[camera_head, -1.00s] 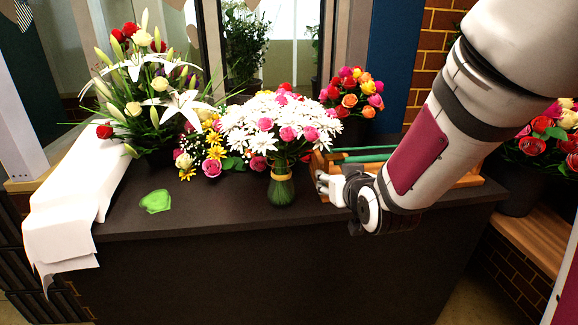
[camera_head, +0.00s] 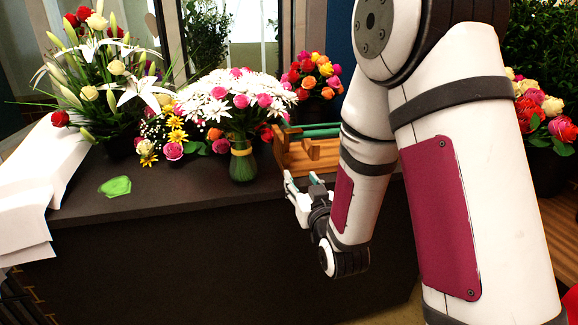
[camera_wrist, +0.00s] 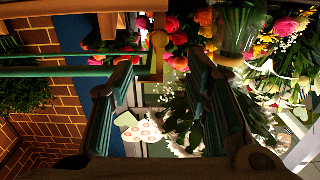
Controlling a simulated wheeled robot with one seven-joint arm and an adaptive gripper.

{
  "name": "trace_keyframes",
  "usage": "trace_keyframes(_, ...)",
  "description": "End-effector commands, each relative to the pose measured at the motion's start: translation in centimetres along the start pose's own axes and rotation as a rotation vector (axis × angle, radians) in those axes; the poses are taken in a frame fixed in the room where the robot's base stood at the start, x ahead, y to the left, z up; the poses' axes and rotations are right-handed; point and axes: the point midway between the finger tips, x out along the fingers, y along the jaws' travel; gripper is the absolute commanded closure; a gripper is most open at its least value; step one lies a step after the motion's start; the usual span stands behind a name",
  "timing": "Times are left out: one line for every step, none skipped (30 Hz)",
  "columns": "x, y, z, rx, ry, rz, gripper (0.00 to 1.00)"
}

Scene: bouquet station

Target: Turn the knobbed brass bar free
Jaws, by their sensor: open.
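A wooden rack (camera_head: 292,154) holding green rods (camera_head: 318,131) stands at the right end of the dark counter. In the wrist view, a tan, brass-like bar with a round knob (camera_wrist: 158,40) shows at the rack's end, beyond and above the gap between my fingers. I cannot make out the bar in the head view. My gripper (camera_head: 302,180) is open and empty, just in front of the rack near the counter's front edge. In the wrist view, my gripper (camera_wrist: 160,80) has its two fingers wide apart, with the bar apart from both.
A vase of white and pink flowers (camera_head: 242,160) stands close left of the rack. A lily arrangement (camera_head: 115,80), a green cloth-like piece (camera_head: 116,187) and white paper (camera_head: 45,170) are farther left. Roses (camera_head: 312,72) stand behind. The front middle counter is clear.

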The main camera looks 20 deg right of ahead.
Motion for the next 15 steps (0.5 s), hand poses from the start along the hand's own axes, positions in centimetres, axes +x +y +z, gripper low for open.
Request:
trace_keyframes(0.4,0.0,0.2,0.0,0.005,0.0,0.56)
trace_keyframes(0.6,0.0,0.2,0.0,0.004,0.0,0.56)
trace_keyframes(0.7,0.0,0.2,0.0,0.005,0.0,0.56)
trace_keyframes(0.9,0.0,0.2,0.0,0.005,0.0,0.56)
trace_keyframes(1.0,0.0,0.2,0.0,0.004,0.0,0.56)
trace_keyframes(1.2,0.0,0.2,0.0,0.005,0.0,0.56)
trace_keyframes(1.3,0.0,0.2,0.0,0.004,0.0,0.56)
trace_keyframes(1.8,0.0,0.1,0.0,0.003,0.0,0.56)
trace_keyframes(2.7,0.0,0.0,0.0,0.002,0.0,0.56)
trace_keyframes(3.3,0.0,0.0,0.0,0.001,0.0,0.56)
trace_keyframes(3.9,0.0,-0.1,0.0,0.002,0.0,0.56)
trace_keyframes(4.7,0.0,-0.1,0.0,0.002,0.0,0.56)
trace_keyframes(5.3,0.0,-0.1,0.0,0.002,0.0,0.56)
trace_keyframes(5.9,0.0,-0.1,0.0,0.002,0.0,0.56)
trace_keyframes(6.7,0.0,-0.1,0.0,0.002,0.0,0.56)
